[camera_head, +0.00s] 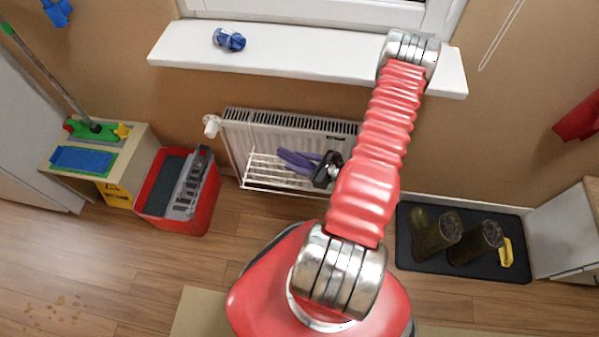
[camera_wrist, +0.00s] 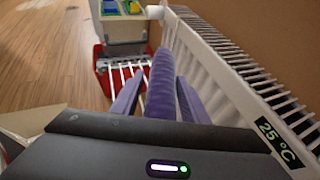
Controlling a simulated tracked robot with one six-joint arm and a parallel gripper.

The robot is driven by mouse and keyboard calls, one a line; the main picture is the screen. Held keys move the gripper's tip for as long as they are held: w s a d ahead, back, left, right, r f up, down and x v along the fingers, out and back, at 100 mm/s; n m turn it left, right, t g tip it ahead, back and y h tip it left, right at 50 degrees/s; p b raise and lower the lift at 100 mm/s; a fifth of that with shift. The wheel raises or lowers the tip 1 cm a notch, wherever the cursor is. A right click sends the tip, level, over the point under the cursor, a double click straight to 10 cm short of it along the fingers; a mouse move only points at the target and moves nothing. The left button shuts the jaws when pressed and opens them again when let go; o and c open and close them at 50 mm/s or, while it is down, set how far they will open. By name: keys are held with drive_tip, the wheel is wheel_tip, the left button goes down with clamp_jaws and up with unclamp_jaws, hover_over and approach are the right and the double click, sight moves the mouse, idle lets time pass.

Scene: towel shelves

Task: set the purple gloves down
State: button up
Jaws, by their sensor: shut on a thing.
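The purple gloves (camera_head: 297,160) are at the front of the white radiator, over its wire rack (camera_head: 262,176). My gripper (camera_head: 327,170) is at their right end and is shut on them. In the wrist view the purple gloves (camera_wrist: 160,85) stretch ahead from my dark gripper body (camera_wrist: 150,140), beside the radiator (camera_wrist: 215,70). I cannot tell whether the gloves touch the rack.
A red bucket with a grey wringer (camera_head: 180,190) stands left of the radiator. A white windowsill (camera_head: 290,50) with a blue bundle (camera_head: 229,40) is above. Boots (camera_head: 437,235) stand on a dark mat at right. A low cabinet (camera_head: 135,160) is at left.

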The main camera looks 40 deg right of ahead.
hover_over(298, 177)
drive_tip(key=shift+f, duration=2.25)
drive_tip(key=shift+f, duration=2.05)
drive_tip(key=shift+f, duration=0.15)
drive_tip(key=o, duration=1.1)
drive_tip(key=shift+v, duration=6.1)
